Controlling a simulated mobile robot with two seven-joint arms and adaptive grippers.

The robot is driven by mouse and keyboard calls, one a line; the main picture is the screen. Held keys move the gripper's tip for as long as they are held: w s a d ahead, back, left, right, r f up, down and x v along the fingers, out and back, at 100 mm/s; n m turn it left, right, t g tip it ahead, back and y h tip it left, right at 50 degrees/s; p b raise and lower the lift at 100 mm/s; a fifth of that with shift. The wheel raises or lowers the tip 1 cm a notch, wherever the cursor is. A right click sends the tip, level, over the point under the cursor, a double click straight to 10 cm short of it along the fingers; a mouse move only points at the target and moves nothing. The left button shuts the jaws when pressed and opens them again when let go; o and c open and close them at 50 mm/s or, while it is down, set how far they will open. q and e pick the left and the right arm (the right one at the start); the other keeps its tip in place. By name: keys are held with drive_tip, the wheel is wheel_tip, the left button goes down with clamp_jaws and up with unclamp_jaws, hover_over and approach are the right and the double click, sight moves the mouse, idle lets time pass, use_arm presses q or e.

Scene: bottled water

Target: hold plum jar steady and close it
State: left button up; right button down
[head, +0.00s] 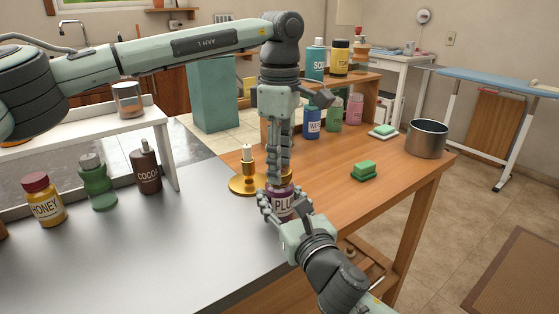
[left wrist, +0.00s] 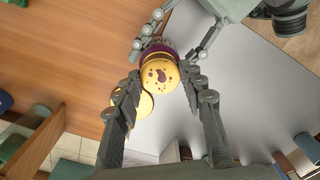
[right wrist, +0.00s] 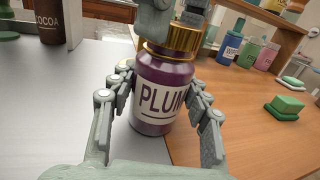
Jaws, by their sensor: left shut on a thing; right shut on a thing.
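The plum jar (head: 279,204) is purple with a white label and stands upright near the border between the grey counter and the wooden table. Its gold lid (left wrist: 160,74) sits on top and shows at the jar's neck in the right wrist view (right wrist: 182,40). My left gripper (head: 279,178) points straight down from above and is shut on the lid, fingers on either side of it. My right gripper (right wrist: 160,84) is shut around the jar's body, a finger on each side of the label. In the head view, the fingers hide part of the jar and most of the lid.
A gold candle holder (head: 246,180) stands close behind the jar. A honey jar (head: 43,203), a green bottle (head: 99,187) and a cocoa bottle (head: 147,172) stand at left. A green sponge (head: 364,168) and a metal pot (head: 427,140) are at right, with bare wood between.

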use_arm(q)
drive_tip(key=m, duration=0.6)
drive_tip(key=shift+m, duration=0.4)
drive_tip(key=m, duration=0.4)
drive_tip(key=shift+m, duration=0.4)
drive_tip(key=m, duration=1.1)
drive_tip(key=shift+m, duration=0.4)
drive_tip(key=o, duration=0.7)
